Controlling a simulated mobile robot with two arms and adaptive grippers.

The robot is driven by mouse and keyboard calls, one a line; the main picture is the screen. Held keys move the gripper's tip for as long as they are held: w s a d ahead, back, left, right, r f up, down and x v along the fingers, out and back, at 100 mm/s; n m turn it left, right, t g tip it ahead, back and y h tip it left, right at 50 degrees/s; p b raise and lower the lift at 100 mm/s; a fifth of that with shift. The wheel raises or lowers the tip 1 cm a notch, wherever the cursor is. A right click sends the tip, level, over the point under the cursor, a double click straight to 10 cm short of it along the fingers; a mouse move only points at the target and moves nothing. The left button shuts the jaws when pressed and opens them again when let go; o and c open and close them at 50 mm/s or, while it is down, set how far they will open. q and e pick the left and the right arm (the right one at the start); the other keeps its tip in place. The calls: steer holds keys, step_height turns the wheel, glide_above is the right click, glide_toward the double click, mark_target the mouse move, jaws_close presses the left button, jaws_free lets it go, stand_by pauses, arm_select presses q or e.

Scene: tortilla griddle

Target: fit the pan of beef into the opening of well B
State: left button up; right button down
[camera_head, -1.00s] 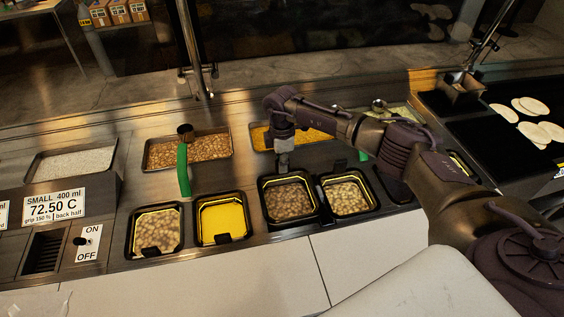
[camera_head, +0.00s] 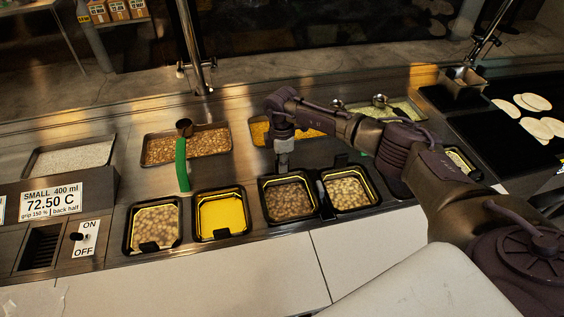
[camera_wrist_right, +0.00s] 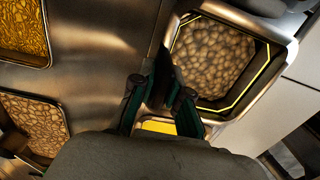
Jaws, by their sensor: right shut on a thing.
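The pan of brown pieces (camera_head: 289,200), which I take to be the beef, is in the front row, in or just over a well opening. It also fills the upper right of the right wrist view (camera_wrist_right: 212,58). My right gripper (camera_head: 283,163) is at its back edge, shut on the pan there. In the wrist view the two fingers (camera_wrist_right: 158,98) are by the pan's near corner. The hold itself is mostly hidden. I cannot tell whether the rim sits fully flush, and no well letter is legible. My left gripper is out of view.
A pan of paler pieces (camera_head: 350,192) is close on the right, a yellow-filled pan (camera_head: 221,213) on the left, and another pale pan (camera_head: 154,227) beyond. A green-handled ladle (camera_head: 182,163) stands by the back bean pan (camera_head: 188,146). The white counter front (camera_head: 260,272) is clear.

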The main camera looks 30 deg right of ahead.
steer(key=shift+f+b, duration=0.8)
steer(key=shift+f, duration=0.45)
steer(key=c, duration=1.1)
jaws_free()
steer(key=shift+r, duration=0.1)
step_height(320, 180, up, 12)
steer(key=shift+w, duration=0.1)
